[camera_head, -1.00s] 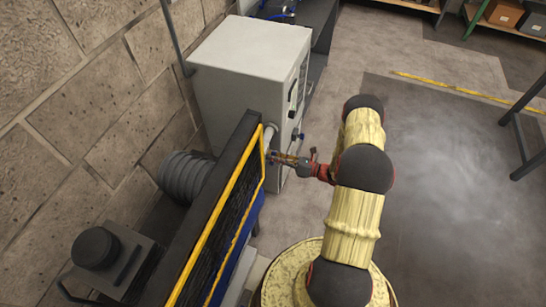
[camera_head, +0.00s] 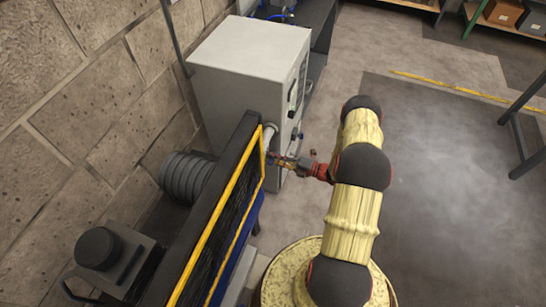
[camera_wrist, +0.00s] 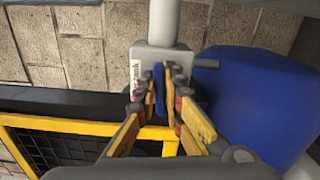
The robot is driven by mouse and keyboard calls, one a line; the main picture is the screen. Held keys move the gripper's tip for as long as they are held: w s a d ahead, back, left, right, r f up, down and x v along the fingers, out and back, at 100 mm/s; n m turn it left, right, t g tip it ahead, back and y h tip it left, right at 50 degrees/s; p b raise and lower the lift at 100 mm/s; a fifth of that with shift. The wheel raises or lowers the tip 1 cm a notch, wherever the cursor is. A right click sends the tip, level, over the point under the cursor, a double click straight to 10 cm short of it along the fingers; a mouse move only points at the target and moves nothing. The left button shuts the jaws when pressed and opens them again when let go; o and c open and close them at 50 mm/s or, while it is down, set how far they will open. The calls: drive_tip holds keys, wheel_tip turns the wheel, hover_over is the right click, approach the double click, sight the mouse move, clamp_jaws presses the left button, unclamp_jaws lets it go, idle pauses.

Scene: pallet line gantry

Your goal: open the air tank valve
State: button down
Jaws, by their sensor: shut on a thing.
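The air tank valve has a grey body (camera_wrist: 150,56) with a white label that partly reads "tank", below a grey pipe (camera_wrist: 165,18) in the wrist view. Its blue handle (camera_wrist: 159,78) lies between the fingers of my gripper (camera_wrist: 160,92), which is shut on it. The handle is upright in this view, roughly in line with the pipe. In the head view my gripper (camera_head: 274,158) reaches left to the end of the yellow-framed guard, and the handle is too small to make out there. A large blue tank (camera_wrist: 248,100) is just right of the valve in the wrist view.
A yellow-edged black mesh guard (camera_head: 215,225) stands close to my gripper. A light grey cabinet (camera_head: 245,60) is behind it, and a block wall (camera_head: 90,100) is at the left. Open floor (camera_head: 450,180) lies to the right of my arm.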

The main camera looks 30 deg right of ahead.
drive_tip(key=shift+f+m, duration=0.1)
drive_tip(key=shift+m, duration=0.5)
drive_tip(key=c, duration=1.9)
unclamp_jaws()
drive_tip(key=shift+d, duration=0.1)
drive_tip(key=v, duration=1.2)
